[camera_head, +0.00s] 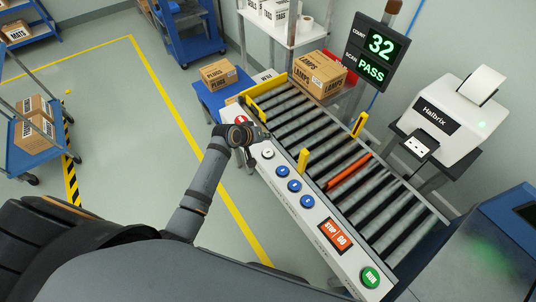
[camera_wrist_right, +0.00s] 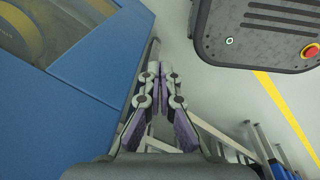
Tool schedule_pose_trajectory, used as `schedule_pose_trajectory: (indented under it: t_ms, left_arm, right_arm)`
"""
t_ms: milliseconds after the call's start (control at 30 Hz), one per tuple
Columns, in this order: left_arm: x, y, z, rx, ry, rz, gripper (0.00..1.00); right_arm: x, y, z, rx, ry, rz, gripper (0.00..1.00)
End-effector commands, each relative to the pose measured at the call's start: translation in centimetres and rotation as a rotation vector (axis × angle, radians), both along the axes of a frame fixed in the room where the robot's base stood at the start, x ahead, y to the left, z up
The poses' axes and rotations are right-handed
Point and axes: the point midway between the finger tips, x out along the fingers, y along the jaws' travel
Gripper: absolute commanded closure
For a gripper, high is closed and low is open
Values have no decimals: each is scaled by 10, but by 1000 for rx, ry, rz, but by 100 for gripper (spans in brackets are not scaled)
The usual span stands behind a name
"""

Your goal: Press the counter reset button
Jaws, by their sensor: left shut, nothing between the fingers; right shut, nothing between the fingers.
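The control panel (camera_head: 322,224) runs along the near side of the roller conveyor. It has a white button (camera_head: 268,153), several blue buttons (camera_head: 294,186) and a green RUN button (camera_head: 370,277). The small labels are too small to read, so I cannot tell which is the counter reset. The counter display (camera_head: 380,45) reads 32 and PASS. My left gripper (camera_head: 261,136) is shut and empty at the panel's far end, just above the white button in the picture; I cannot tell if they touch. My right gripper (camera_wrist_right: 160,72) is shut and empty, beside a blue cabinet.
A red button (camera_head: 241,119) sits at the panel's far end, beside my left gripper. Yellow posts (camera_head: 304,160) and an orange roller (camera_head: 348,172) are on the conveyor (camera_head: 309,119). A LAMPS box (camera_head: 318,74) stands behind it. A Halbrix printer (camera_head: 452,118) is at right.

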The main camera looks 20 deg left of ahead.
Motion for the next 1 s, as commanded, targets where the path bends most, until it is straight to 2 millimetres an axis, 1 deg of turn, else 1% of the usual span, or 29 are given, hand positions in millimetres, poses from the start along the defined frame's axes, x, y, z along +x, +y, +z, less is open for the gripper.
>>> schedule_pose_trajectory:
  t_ms: [33,333,500,567,1000]
  left_arm:
    - [0,0,-14,0,0,0,100]
    - [0,0,-53,1,0,0,100]
    - [0,0,-67,0,2,1,100]
    - [0,0,-70,0,1,-1,100]
    - [0,0,-70,0,0,0,100]
  right_arm:
    - [0,0,-15,0,0,0,100]
    - [0,-1,-60,-2,0,1,100]
    - [0,-2,-65,-2,0,1,100]
    - [0,-2,-66,-2,0,1,100]
    - [1,-2,-66,-2,-1,1,100]
